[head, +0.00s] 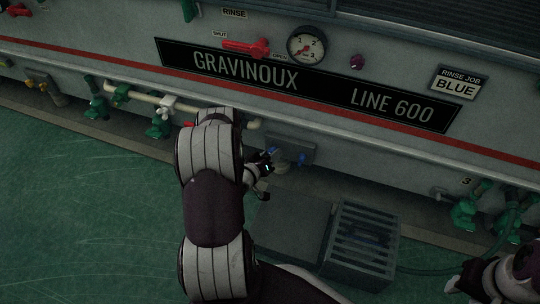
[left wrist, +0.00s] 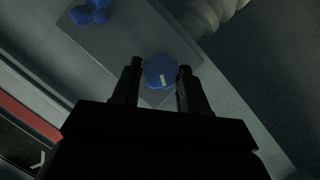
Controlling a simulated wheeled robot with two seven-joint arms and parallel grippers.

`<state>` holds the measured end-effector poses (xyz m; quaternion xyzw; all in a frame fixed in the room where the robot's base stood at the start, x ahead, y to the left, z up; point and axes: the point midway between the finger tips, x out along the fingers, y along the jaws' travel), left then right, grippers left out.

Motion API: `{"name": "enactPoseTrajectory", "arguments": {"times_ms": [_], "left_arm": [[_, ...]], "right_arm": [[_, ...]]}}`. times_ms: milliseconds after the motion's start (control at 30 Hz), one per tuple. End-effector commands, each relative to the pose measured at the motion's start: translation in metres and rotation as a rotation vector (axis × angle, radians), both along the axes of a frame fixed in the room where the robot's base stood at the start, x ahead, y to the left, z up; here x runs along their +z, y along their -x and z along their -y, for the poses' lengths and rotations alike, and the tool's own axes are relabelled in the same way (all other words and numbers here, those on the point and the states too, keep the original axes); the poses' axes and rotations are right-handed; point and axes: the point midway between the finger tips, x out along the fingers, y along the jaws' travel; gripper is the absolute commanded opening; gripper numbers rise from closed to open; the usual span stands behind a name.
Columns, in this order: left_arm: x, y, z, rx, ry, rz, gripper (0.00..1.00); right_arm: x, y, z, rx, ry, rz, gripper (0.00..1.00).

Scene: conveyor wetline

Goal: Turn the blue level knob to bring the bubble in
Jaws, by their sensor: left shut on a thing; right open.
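A blue knob with a white mark (left wrist: 158,72) sits between the two fingers of my left gripper (left wrist: 156,85), which is shut on it. In the head view my left gripper (head: 266,165) reaches a small grey box low on the machine front, and a bit of the blue knob (head: 272,152) shows there. A second blue knob (head: 302,160) is on the same box, to the right; the left wrist view shows it at the upper left (left wrist: 90,12). I cannot make out a bubble or level vial. My right gripper (head: 455,288) is at the lower right, open and empty.
Green valves (head: 468,205) and a hose are at the right. A slatted floor grate (head: 362,245) lies below the box. The green floor at left is clear.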

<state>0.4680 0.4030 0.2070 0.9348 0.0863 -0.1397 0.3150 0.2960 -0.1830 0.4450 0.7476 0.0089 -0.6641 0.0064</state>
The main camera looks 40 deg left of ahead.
Motion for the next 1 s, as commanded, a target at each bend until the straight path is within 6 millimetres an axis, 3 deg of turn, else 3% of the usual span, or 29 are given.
{"name": "enactPoseTrajectory", "arguments": {"times_ms": [100,133,200,567,800,1000], "left_arm": [[-0.001,0.000,0.000,-0.001,0.000,-0.001,0.13],[-0.001,0.000,0.000,-0.001,0.000,-0.001,0.53],[-0.001,0.000,0.000,-0.001,0.000,-0.001,0.69],[0.005,0.008,0.000,0.003,0.000,-0.002,0.69],[0.029,0.062,0.004,0.007,0.003,-0.004,0.69],[0.039,0.105,0.008,0.005,0.002,-0.003,0.69]], "right_arm": [[0.000,0.000,0.000,0.000,0.000,0.000,0.43],[0.000,0.000,0.000,0.000,0.000,0.000,0.43],[0.000,0.000,0.000,0.000,0.000,0.000,0.43],[0.008,0.000,0.000,0.000,0.000,0.000,0.43],[0.047,0.000,0.000,0.000,0.000,0.000,0.43],[0.066,0.000,0.000,0.000,0.000,0.000,0.43]]}}
